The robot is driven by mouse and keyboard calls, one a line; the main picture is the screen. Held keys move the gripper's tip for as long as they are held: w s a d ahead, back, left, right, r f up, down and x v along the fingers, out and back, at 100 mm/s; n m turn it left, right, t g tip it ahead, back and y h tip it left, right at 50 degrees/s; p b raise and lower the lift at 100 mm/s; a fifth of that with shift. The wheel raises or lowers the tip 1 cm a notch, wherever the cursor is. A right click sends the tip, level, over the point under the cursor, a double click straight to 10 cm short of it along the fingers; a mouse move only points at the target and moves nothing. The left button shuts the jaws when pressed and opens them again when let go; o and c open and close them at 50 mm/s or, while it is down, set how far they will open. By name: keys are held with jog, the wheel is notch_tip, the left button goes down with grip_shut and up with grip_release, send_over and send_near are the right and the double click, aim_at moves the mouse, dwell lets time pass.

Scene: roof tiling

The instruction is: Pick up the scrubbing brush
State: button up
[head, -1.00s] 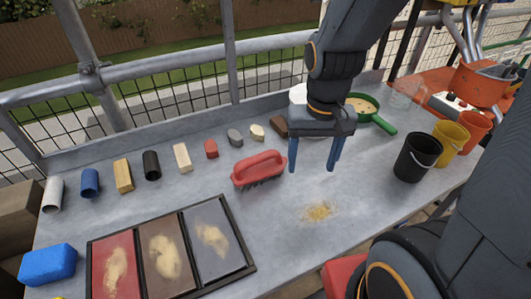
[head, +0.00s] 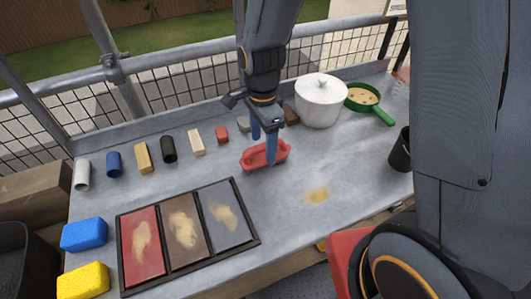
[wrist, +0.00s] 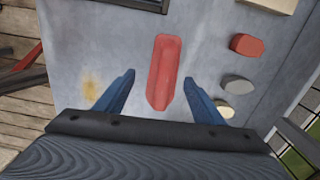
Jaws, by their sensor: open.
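The scrubbing brush (head: 257,156) has a red handle and lies on the grey worktop, behind the tray of tile panels. In the wrist view the brush (wrist: 164,72) lies lengthwise, pointing away from me, with its near end between the finger tips. My gripper (head: 263,146) is open above the brush, with blue fingers on either side of its line. In the wrist view my gripper (wrist: 161,82) is empty, and the brush looks lower than the fingers. The bristles are mostly hidden under the handle.
A black-framed tray (head: 252,237) with three dusty panels lies in front. Several small blocks stand in a row behind. A white pot (head: 320,103) and green pan (head: 385,115) are at right. Blue (head: 84,235) and yellow (head: 83,281) sponges lie at left. Sandy dust (head: 317,194) marks the worktop.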

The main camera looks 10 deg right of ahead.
aim_at(264, 155)
jog(key=shift+w+d+f+p, duration=0.15)
jog(key=shift+f+p, duration=0.2)
jog(key=shift+f, duration=0.75)
jog(key=shift+w+f+p, duration=0.15)
jog(key=shift+f+p, duration=0.15)
jog(key=shift+f, duration=0.85)
jog(key=shift+w+d+f+p, duration=0.15)
jog(key=shift+f+p, duration=0.2)
jog(key=shift+f, duration=0.75)
jog(key=shift+a, duration=0.1)
jog(key=c, duration=1.1)
jog(key=shift+r, duration=0.15)
jog(key=shift+r+b, duration=1)
jog(key=shift+r, duration=3.95)
